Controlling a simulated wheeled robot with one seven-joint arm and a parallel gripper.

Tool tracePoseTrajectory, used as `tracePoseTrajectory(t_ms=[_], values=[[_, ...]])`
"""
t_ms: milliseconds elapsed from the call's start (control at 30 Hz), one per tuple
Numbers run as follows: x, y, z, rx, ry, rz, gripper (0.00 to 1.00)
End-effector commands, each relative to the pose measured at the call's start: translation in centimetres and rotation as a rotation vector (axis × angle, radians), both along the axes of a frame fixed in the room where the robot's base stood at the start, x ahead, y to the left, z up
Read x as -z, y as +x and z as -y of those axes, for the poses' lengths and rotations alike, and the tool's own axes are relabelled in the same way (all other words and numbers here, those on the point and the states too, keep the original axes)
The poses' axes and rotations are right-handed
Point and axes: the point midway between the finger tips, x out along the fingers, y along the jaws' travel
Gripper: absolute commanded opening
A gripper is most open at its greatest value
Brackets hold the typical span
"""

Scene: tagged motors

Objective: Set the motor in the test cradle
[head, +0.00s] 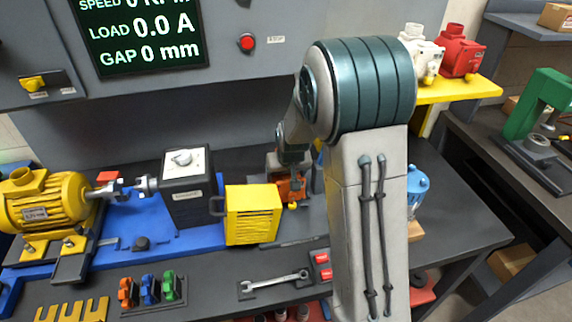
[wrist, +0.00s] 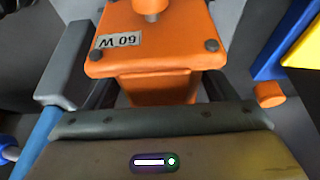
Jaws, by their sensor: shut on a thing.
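An orange motor (head: 290,188), partly hidden by my arm, shows right of the yellow vented box in the head view. In the wrist view the motor (wrist: 150,45) has a "60 W" label, corner bolts and a round stub on top. My gripper (wrist: 155,92) is shut on the motor's narrower body, with a dark finger on each side. In the head view my gripper (head: 291,165) points down at the motor, mostly hidden by my arm. I cannot make out the test cradle for certain, nor whether the motor's underside touches anything.
A yellow motor (head: 42,200) on a blue base, a dark box with a dial (head: 187,195) and the yellow vented box (head: 252,215) stand to the left. A wrench (head: 273,283) and coloured clips (head: 148,289) lie in front. White and red motors (head: 461,52) stand on a yellow shelf.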

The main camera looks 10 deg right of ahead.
Motion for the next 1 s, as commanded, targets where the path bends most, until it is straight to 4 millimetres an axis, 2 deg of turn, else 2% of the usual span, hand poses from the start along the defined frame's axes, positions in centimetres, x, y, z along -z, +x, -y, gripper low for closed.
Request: tracePoseTrajectory(t_ms=[167,567,600,633,667,1000], values=[[1.2,0.2,0.0,0.000,0.000,0.008,0.07],[1.6,0.2,0.0,0.000,0.000,0.010,0.07],[1.8,0.0,0.0,0.000,0.000,0.001,0.86],[1.8,0.0,0.0,0.000,0.000,0.001,0.94],[1.8,0.0,0.0,0.000,0.000,0.001,1.00],[1.4,0.0,0.0,0.000,0.000,0.001,1.00]])
